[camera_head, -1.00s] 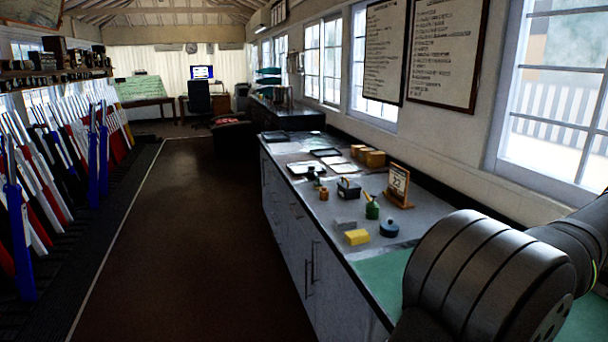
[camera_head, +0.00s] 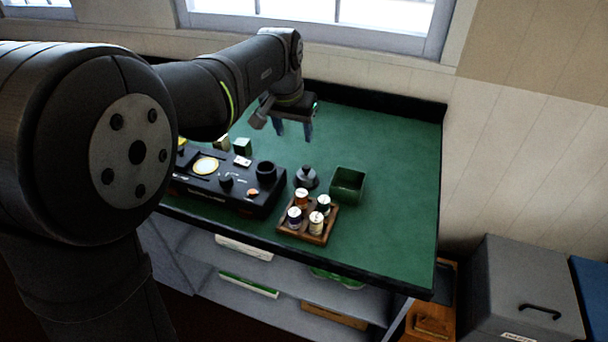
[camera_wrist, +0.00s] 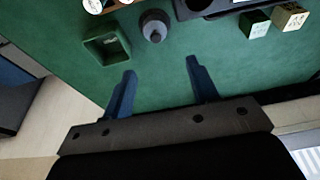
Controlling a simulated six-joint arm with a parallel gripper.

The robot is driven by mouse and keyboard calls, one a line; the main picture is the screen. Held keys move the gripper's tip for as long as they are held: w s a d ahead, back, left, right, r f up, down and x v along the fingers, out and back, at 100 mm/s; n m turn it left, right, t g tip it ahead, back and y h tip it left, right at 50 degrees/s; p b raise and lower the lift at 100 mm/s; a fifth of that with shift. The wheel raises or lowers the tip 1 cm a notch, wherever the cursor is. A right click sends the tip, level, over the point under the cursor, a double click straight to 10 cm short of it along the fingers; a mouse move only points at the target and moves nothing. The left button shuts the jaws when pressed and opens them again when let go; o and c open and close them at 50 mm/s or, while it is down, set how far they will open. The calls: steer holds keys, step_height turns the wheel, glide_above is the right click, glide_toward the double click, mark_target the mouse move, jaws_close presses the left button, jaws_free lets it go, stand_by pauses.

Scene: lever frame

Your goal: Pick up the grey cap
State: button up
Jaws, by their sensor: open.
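The grey cap (camera_head: 306,177), a dark round piece with a narrower knob on top, stands on the green tabletop (camera_head: 385,150). It is left of the green open box (camera_head: 347,185) and behind the wooden tray. My gripper (camera_head: 294,133) is open and empty above the table, farther back than the cap. In the wrist view the cap (camera_wrist: 155,26) lies beyond the two blue fingers of my gripper (camera_wrist: 160,68), between their directions and apart from them.
A wooden tray (camera_head: 291,233) of small lidded jars stands in front of the cap. A black instrument panel (camera_head: 213,196) with knobs and a dark cup is to the left. Small green blocks (camera_head: 242,146) stand behind it. The tabletop's right side is clear.

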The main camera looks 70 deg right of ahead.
mark_target(305, 170)
steer(key=shift+h, duration=0.8)
steer(key=x, duration=0.6)
steer(key=a+x, duration=0.1)
steer(key=x, duration=0.5)
steer(key=s+a+f+x, duration=0.1)
steer(key=x, duration=0.5)
steer(key=shift+c, duration=0.2)
steer(key=c, duration=0.5)
